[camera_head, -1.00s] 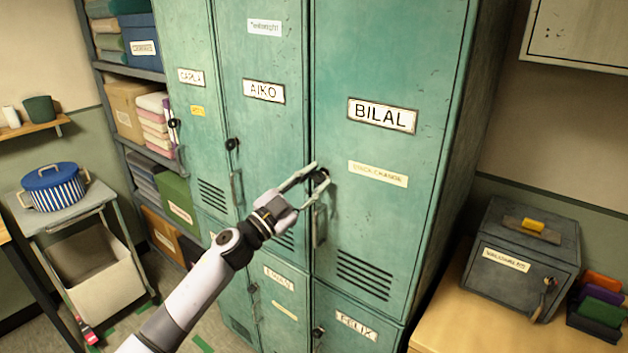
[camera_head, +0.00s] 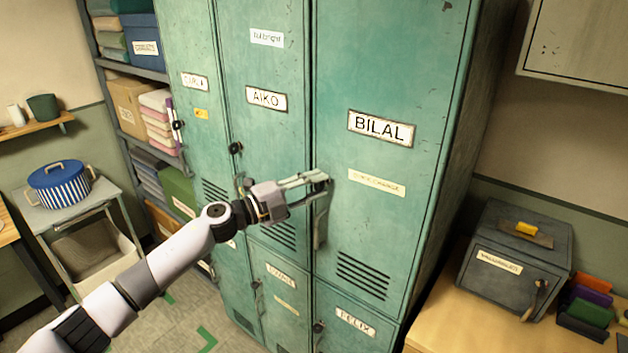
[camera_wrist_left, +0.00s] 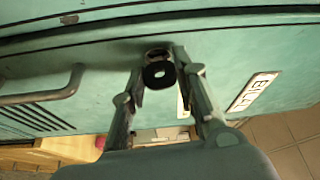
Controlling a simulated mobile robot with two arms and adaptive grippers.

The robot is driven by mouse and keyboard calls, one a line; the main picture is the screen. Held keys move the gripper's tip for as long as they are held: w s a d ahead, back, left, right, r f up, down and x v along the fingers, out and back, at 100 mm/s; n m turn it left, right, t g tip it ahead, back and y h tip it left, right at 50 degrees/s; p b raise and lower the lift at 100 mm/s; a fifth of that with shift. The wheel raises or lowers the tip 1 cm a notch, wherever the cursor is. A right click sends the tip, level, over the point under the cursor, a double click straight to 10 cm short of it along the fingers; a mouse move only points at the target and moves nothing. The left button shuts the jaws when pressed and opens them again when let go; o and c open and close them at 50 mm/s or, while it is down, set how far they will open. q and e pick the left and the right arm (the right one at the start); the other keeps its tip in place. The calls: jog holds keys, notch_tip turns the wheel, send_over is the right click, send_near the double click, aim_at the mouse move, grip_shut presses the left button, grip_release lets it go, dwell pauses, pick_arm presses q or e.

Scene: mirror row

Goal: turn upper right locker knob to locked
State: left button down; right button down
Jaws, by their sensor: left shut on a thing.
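The upper right locker door (camera_head: 375,75), green and labelled BILAL, is closed. Its small black knob (camera_wrist_left: 159,75) sits at the door's left edge, above the door handle (camera_head: 320,228). My left gripper (camera_head: 318,183) is at the knob, with its fingers largely hiding it in the head view. In the left wrist view, the two fingers of my left gripper (camera_wrist_left: 160,62) lie on either side of the knob, shut on it. The handle (camera_wrist_left: 50,92) is beside the gripper there. The knob's lock marking cannot be read. My right gripper is out of view.
Other lockers, labelled AIKO (camera_head: 265,98) and FELIX (camera_head: 355,321), adjoin this door with their own knobs. A dark metal box (camera_head: 515,260) stands on a wooden table at right. A trolley with a blue striped pot (camera_head: 60,186) is at left.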

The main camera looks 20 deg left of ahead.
pick_arm(q)
jog(key=shift+m+g+p, duration=0.3)
jog(key=shift+m+p, duration=0.2)
jog(key=shift+m, duration=0.3)
jog(key=c, duration=1.2)
grip_release()
jog(key=shift+c, duration=0.2)
jog(key=shift+s+a, duration=0.15)
jog(key=shift+a, duration=0.05)
jog(key=v, duration=1.1)
jog(key=shift+s, duration=0.3)
